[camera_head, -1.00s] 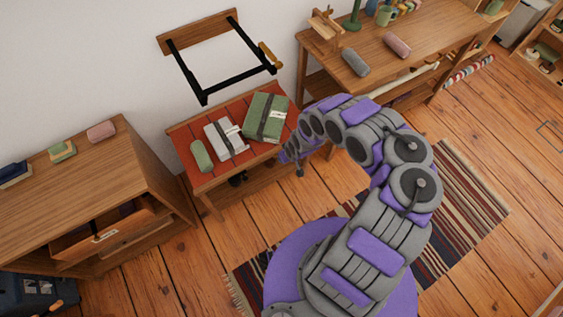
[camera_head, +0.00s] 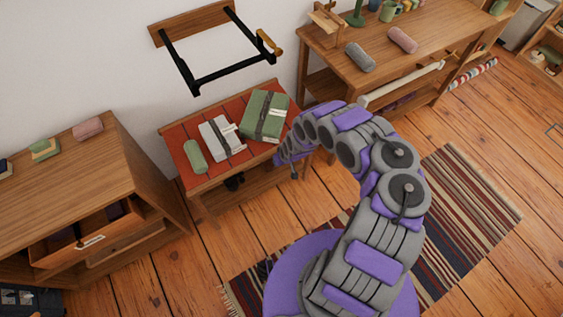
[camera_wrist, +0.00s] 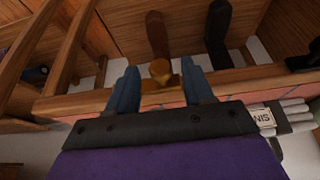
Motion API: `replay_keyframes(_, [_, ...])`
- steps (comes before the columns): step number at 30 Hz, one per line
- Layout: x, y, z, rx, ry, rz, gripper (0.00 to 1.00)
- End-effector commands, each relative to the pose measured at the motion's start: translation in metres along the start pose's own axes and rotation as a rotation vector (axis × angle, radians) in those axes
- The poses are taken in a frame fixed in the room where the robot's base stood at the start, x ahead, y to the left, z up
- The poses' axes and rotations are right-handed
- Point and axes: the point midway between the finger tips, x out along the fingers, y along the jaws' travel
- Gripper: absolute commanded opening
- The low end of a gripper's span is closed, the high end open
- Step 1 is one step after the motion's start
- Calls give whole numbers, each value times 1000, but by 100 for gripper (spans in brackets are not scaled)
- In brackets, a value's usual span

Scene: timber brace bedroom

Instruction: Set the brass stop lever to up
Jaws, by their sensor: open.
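A small brass lever (camera_wrist: 160,71) with a rounded knob stands on a brass plate at the wooden front rail of a bench, in the wrist view. Its knob appears between the two blue fingers of my gripper (camera_wrist: 160,88), which are open with a gap on each side. I cannot tell whether the lever is up or down. In the head view my gripper (camera_head: 287,159) is at the right end of the red-topped bench (camera_head: 177,143); the lever is not distinguishable there.
A grey package (camera_head: 220,137), green package (camera_head: 264,117) and green roll (camera_head: 195,157) lie on the bench. A black wall frame (camera_head: 234,75) juts out above it. A cabinet (camera_head: 75,180) with an open drawer stands left; a desk (camera_head: 430,40) stands right. A striped rug (camera_head: 470,200) covers floor at right.

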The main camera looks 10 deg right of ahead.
Motion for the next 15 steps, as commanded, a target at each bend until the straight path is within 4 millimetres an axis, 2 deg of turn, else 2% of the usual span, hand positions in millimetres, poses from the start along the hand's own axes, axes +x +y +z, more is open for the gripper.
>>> replay_keyframes(11, [5,0,0,0,0,1,52])
replay_keyframes(15, [5,0,0,0,0,1,40])
